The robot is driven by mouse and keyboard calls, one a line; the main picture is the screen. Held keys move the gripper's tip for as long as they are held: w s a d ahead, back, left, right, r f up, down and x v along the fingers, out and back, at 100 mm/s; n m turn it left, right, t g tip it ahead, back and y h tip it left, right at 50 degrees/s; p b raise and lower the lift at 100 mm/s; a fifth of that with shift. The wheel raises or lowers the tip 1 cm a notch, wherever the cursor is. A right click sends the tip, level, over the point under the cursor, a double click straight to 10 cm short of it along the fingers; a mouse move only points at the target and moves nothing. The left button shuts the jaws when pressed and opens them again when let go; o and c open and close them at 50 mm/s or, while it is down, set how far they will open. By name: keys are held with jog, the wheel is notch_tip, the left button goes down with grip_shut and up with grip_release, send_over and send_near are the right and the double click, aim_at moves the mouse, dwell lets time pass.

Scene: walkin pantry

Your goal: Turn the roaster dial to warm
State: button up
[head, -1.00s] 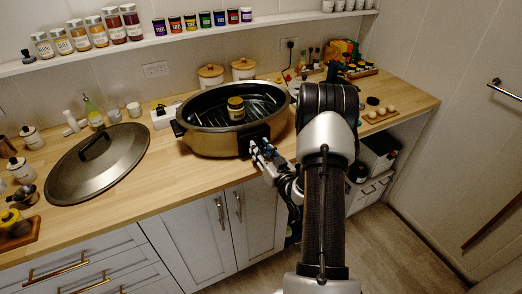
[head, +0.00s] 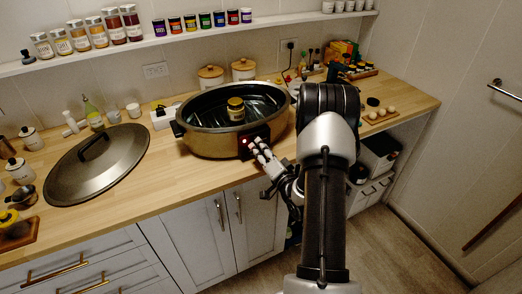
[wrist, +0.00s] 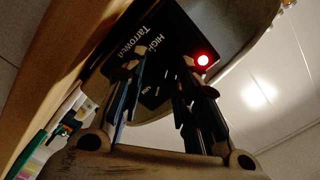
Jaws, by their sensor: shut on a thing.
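The roaster (head: 205,142) is a large oval pan with a dark inside and bronze sides, standing open on the wooden counter. Its black control panel (head: 249,149) faces the front right and carries a lit red light. In the wrist view the panel (wrist: 172,38) shows the word HIGH, a brand name and the red light (wrist: 203,60). My gripper (head: 259,148) is at the panel, and its fingers (wrist: 160,88) are shut on the dial. The dial itself is hidden between the fingers, so its pointer cannot be read.
The big lid (head: 98,165) lies on the counter at left. Canisters (head: 243,69) stand behind, and eggs (head: 381,113) sit at right. Cabinet doors (head: 245,215) are below the counter edge.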

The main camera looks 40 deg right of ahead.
jog(key=shift+m, duration=1)
jog(key=o, duration=1.1)
jog(key=v, duration=1.2)
